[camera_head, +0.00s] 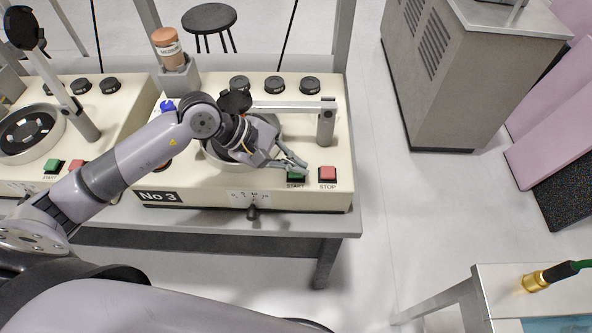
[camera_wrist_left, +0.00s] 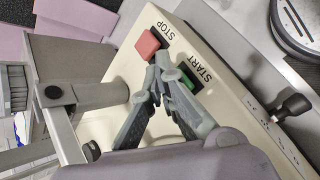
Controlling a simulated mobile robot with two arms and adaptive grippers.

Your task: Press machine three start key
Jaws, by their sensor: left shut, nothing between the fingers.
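Machine No 3 (camera_head: 220,197) is a cream box on a grey table, with its label on the front. Its green START key (camera_head: 296,177) is at the front right of the top, left of the red STOP key (camera_head: 327,174). My left gripper (camera_head: 298,164) is shut and empty, with its fingertips right at the START key and partly covering it. In the left wrist view the fingertips (camera_wrist_left: 163,74) overlap the edge of the green START key (camera_wrist_left: 187,82), beside the red STOP key (camera_wrist_left: 147,45). I cannot tell whether they touch the key. My right gripper is out of view.
A similar machine (camera_head: 115,105) stands to the left with its own green key (camera_head: 52,166). A metal arm on a post (camera_head: 326,122) stands behind the STOP key. Black knobs (camera_head: 309,85) line the back. A grey cabinet (camera_head: 460,80) stands right; open floor lies between.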

